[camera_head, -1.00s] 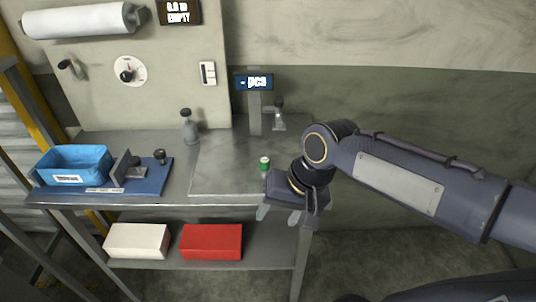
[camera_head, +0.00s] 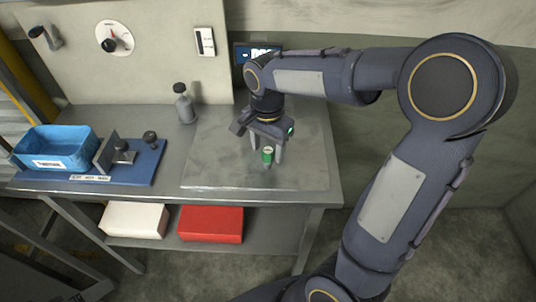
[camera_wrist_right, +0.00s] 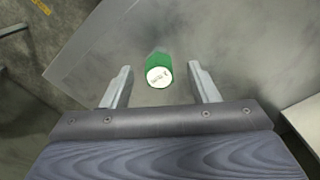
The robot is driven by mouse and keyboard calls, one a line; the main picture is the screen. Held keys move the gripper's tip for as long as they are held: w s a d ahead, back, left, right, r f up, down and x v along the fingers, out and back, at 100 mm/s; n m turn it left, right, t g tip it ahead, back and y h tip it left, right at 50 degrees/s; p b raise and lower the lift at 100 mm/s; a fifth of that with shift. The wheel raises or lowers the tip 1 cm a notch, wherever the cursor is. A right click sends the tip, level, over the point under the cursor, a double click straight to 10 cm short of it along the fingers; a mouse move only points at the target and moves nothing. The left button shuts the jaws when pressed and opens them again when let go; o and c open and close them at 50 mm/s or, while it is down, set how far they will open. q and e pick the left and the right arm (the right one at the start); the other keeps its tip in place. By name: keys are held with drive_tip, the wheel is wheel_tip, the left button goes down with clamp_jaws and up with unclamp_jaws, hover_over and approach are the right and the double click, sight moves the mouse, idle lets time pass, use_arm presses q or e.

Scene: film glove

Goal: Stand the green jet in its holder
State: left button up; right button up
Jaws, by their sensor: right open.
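The green jet (camera_head: 267,155) is a small green cylinder with a white top, standing upright on the grey metal plate of the bench. In the right wrist view the jet (camera_wrist_right: 159,70) lies between and just beyond the two finger tips. My right gripper (camera_head: 267,153) is open above it, fingers pointing down at either side; its fingers also show in the right wrist view (camera_wrist_right: 160,80). A blue base board (camera_head: 140,171) with a label strip and dark metal fixtures lies left on the bench; I cannot tell which part is the holder. My left gripper is not in view.
A blue bin (camera_head: 55,148) stands at the bench's left end. A grey bottle (camera_head: 184,104) stands at the back near the wall panel. A white box (camera_head: 134,219) and a red box (camera_head: 211,223) sit on the lower shelf. The plate's front is clear.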

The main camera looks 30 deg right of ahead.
wheel_tip(320, 180, down, 2)
drive_tip(key=shift+f, duration=0.1)
drive_tip(key=c, duration=1.1)
drive_tip(key=shift+c, duration=0.3)
drive_tip(key=shift+r, duration=0.2)
